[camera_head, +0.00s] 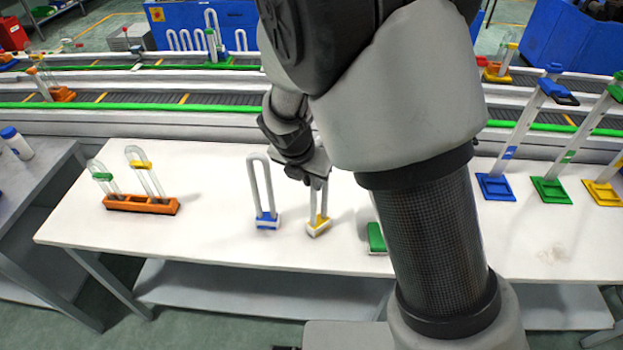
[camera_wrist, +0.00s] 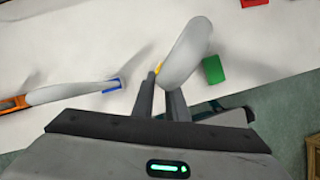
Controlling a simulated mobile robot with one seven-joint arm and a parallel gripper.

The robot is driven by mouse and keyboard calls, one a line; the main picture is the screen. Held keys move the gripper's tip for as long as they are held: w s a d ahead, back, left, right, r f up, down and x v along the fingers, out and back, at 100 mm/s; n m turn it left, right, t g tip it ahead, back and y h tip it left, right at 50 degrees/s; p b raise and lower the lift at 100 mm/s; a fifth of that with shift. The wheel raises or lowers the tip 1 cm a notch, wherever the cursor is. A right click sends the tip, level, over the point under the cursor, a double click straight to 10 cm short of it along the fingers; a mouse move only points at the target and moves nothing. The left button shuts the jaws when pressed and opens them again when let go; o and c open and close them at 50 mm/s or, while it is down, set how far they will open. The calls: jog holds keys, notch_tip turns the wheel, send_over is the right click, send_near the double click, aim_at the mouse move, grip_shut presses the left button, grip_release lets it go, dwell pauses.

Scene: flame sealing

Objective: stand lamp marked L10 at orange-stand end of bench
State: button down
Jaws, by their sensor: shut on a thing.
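My gripper (camera_head: 317,182) is shut on the U-shaped lamp with the yellow-and-white base (camera_head: 319,226). In the wrist view my gripper's fingers (camera_wrist: 164,88) close at this lamp's white tube (camera_wrist: 190,48). The lamp is upright over the bench; I cannot tell whether its base touches the top. The white bench (camera_head: 210,165) has an orange stand (camera_head: 140,205) at its left end, holding lamps with green and yellow collars. A blue-based lamp (camera_head: 265,221) stands left of my gripper. A green base (camera_head: 376,237) shows to the right, partly behind my arm. No L10 mark is readable.
Blue (camera_head: 495,187), green (camera_head: 551,191) and yellow (camera_head: 603,193) stands with tall posts occupy the bench's right. A conveyor with a green rail (camera_head: 190,106) runs behind the bench. Bare bench top lies between the orange stand and the blue-based lamp.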

jog(key=shift+f, duration=0.25)
jog(key=c, duration=1.8)
grip_release()
jog(key=shift+o, duration=0.2)
jog(key=shift+r, duration=0.1)
